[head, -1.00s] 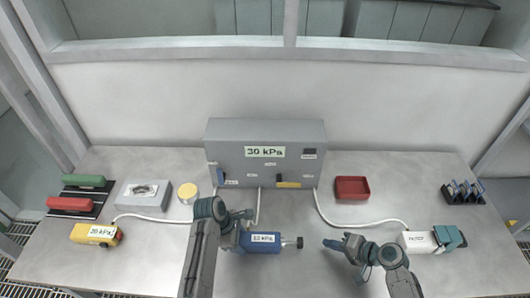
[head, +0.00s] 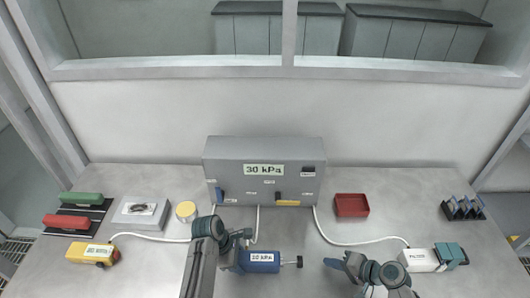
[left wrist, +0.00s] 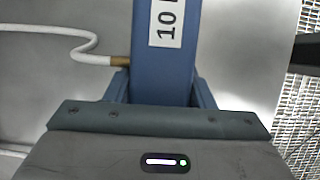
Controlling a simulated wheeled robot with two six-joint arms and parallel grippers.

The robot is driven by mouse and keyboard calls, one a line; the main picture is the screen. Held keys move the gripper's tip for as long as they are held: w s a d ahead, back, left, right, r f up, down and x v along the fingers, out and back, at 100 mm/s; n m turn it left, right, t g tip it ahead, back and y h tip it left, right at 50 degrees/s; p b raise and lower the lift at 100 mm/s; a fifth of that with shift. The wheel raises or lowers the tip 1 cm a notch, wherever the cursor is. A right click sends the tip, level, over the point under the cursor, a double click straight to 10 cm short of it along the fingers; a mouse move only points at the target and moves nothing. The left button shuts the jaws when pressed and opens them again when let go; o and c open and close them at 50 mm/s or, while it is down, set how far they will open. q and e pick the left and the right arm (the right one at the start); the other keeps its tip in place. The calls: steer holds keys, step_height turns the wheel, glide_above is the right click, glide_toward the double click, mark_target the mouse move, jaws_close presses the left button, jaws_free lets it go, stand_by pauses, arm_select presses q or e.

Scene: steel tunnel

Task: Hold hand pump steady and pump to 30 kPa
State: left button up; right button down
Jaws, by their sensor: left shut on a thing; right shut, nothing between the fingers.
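The hand pump (head: 263,262) is a blue body lying on its side on the bench, with a kPa label and a dark plunger handle (head: 298,262) at its right end. My left gripper (head: 238,259) is shut around the pump's left part. The left wrist view shows the blue pump body (left wrist: 165,75) between the fingers; its label there starts with "10" and is cut off. My right gripper (head: 331,263) is shut and empty, to the right of the handle with a gap between them. The grey box (head: 231,170) behind carries a "30 kPa" label (head: 263,169).
A yellow block (head: 92,254) and a white filter unit (head: 420,260) connect by white hoses. Red and green blocks (head: 81,198), a grey case (head: 142,212), a yellow round tin (head: 186,210), a red tray (head: 351,205) and a dark rack (head: 463,208) stand around the bench.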

stand_by(0.7)
arm_select(q)
steer(key=o, duration=1.1)
steer(key=shift+o, duration=0.2)
